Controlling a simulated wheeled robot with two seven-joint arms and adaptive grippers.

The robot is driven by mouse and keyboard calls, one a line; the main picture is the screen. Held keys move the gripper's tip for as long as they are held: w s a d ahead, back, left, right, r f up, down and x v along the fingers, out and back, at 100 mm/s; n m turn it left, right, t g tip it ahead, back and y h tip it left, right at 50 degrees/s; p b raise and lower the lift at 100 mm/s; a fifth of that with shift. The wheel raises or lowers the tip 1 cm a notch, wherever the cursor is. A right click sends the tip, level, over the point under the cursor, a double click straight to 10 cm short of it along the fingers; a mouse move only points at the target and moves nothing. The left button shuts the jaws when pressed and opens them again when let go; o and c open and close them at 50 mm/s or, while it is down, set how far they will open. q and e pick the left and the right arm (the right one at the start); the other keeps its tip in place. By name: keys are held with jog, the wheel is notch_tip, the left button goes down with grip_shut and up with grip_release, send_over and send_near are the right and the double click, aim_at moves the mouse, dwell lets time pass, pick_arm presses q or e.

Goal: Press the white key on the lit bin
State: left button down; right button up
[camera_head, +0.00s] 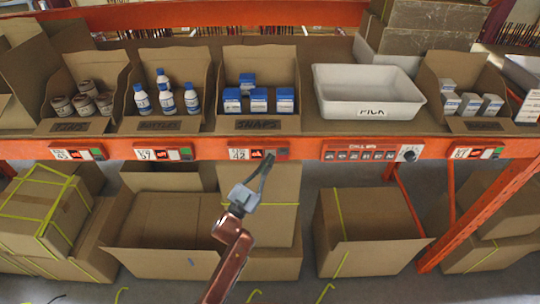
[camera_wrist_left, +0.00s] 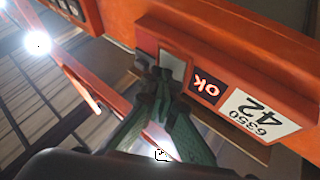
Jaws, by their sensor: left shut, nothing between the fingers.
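The label strip numbered 42 (camera_head: 240,154) is on the orange rail below the bin of blue-and-white boxes (camera_head: 259,124), marked SNAPS. In the left wrist view its white label (camera_wrist_left: 258,113) sits beside a dark display (camera_wrist_left: 207,85) with glowing orange "ok". The pale key (camera_wrist_left: 173,64) is beside that display. My left gripper (camera_head: 269,159) is shut and empty. In the left wrist view its dark green fingertips (camera_wrist_left: 158,78) overlap the lower part of the key; I cannot tell whether they touch it. My right gripper is not in view.
Similar label strips sit below other bins (camera_head: 80,154), (camera_head: 164,153). A white tray (camera_head: 370,112) marked PICK stands on the shelf to the right, above a control strip (camera_head: 360,155). Open cardboard boxes (camera_head: 160,248) stand below the rail.

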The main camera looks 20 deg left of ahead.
pick_arm(q)
jog(key=shift+s+d, duration=0.2)
jog(key=shift+s, duration=0.5)
jog(key=s+p, duration=0.1)
jog(key=s, duration=0.1)
jog(key=s+d+p, duration=0.1)
jog(key=s, duration=0.1)
jog(key=shift+s+d, duration=0.2)
jog(key=shift+s, duration=0.2)
dwell(0.5)
